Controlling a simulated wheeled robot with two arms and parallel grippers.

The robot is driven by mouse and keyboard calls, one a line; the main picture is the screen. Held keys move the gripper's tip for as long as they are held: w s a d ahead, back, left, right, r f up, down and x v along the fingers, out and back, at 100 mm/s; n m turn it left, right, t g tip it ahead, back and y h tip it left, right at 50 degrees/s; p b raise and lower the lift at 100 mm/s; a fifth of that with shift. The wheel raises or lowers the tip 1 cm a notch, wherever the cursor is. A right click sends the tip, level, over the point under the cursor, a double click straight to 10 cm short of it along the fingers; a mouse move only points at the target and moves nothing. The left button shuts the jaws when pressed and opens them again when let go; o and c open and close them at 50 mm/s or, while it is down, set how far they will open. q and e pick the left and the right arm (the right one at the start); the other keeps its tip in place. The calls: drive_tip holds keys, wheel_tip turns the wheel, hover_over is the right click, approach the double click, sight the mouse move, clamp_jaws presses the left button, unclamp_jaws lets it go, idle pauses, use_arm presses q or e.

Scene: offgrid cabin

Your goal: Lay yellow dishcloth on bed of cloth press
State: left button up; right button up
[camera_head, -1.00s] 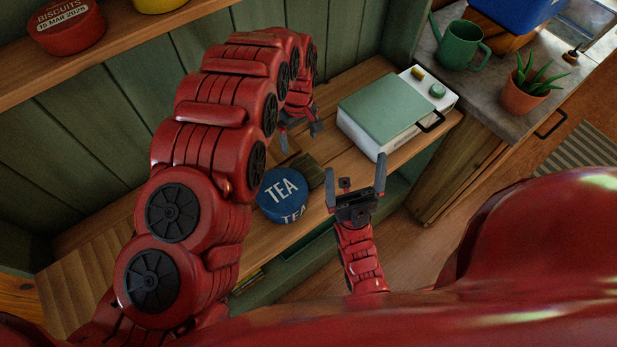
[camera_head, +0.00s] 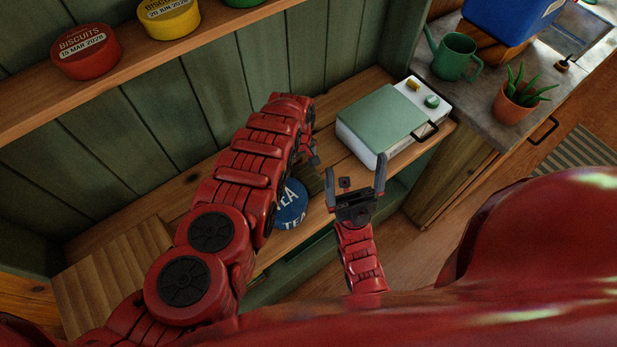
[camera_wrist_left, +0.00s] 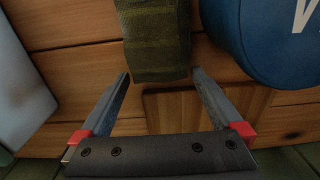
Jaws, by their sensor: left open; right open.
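The cloth press (camera_head: 380,118), a white box with a green lid and black front handle, stands on the wooden counter with its lid down. A folded olive-yellow cloth, seemingly the dishcloth (camera_wrist_left: 154,38), lies just past the fingertips of my left gripper (camera_wrist_left: 160,78) in the left wrist view. The left gripper is open with nothing between its fingers. In the head view the left gripper (camera_head: 312,155) is partly hidden by its arm, and the cloth (camera_head: 315,183) shows only in part. My right gripper (camera_head: 357,188) is open and empty in front of the press.
A blue tea tin (camera_head: 292,205) stands close beside the cloth, and shows in the left wrist view (camera_wrist_left: 275,40). A wooden block or board (camera_wrist_left: 180,112) lies below the left fingers. A green watering can (camera_head: 455,57) and potted plant (camera_head: 515,98) stand to the right.

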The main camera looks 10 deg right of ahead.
use_arm(q)
drive_tip(key=shift+f, duration=0.15)
drive_tip(key=shift+c, duration=0.3)
drive_tip(key=c, duration=1.1)
